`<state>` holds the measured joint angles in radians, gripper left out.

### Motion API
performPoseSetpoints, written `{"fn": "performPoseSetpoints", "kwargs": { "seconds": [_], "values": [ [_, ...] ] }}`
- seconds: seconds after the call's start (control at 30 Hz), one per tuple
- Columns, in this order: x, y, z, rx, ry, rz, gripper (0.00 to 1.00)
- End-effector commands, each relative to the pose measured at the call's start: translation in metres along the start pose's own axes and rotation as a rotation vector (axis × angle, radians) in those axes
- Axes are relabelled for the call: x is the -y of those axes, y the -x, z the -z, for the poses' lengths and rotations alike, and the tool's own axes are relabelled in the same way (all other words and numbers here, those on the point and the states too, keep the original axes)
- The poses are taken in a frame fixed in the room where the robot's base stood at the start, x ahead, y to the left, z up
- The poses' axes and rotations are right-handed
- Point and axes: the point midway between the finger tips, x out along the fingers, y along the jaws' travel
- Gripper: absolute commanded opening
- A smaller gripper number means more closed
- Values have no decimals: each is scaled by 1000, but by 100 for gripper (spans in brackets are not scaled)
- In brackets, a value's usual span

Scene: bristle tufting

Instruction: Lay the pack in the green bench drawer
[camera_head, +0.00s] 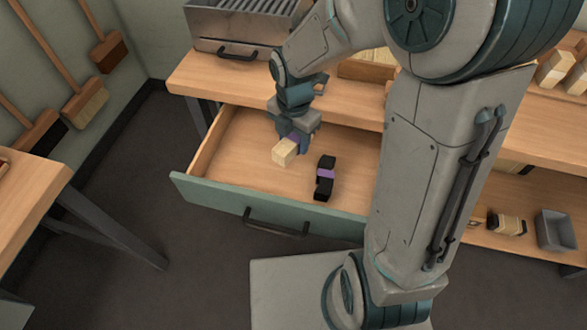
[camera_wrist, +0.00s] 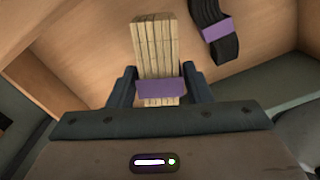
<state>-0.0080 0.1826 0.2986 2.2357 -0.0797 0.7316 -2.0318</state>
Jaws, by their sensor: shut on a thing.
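The pack is a pale bundle of bristles with a purple band (camera_head: 284,152); it also shows in the wrist view (camera_wrist: 155,45). My gripper (camera_head: 293,142) is shut on the pack around its purple band, and the fingers (camera_wrist: 158,88) flank it in the wrist view. The pack is over the inside of the green-fronted bench drawer (camera_head: 190,194), which is pulled out. I cannot tell whether the pack touches the drawer floor. A black pack with a purple band (camera_head: 324,178) lies in the drawer to the right; it also shows in the wrist view (camera_wrist: 217,40).
The wooden bench (camera_head: 190,78) is above the drawer, with a grey metal rack (camera_head: 240,25) on it. A lower shelf at right holds a small grey bin (camera_head: 555,230) and a striped bundle (camera_head: 507,223). Brooms (camera_head: 88,100) lean at the left wall. The drawer's left part is clear.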

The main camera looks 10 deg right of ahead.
Motion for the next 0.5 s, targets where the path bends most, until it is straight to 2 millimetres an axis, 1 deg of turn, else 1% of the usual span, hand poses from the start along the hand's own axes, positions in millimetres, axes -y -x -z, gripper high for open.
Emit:
{"fn": "performPoseSetpoints", "kwargs": {
  "seconds": [0.23,0.3,0.5],
  "values": [
    [2,-46,-1,-2,7,3,21],
    [2,-56,-1,-2,6,3,21],
    [1,-70,0,-1,7,2,21]
  ]
}}
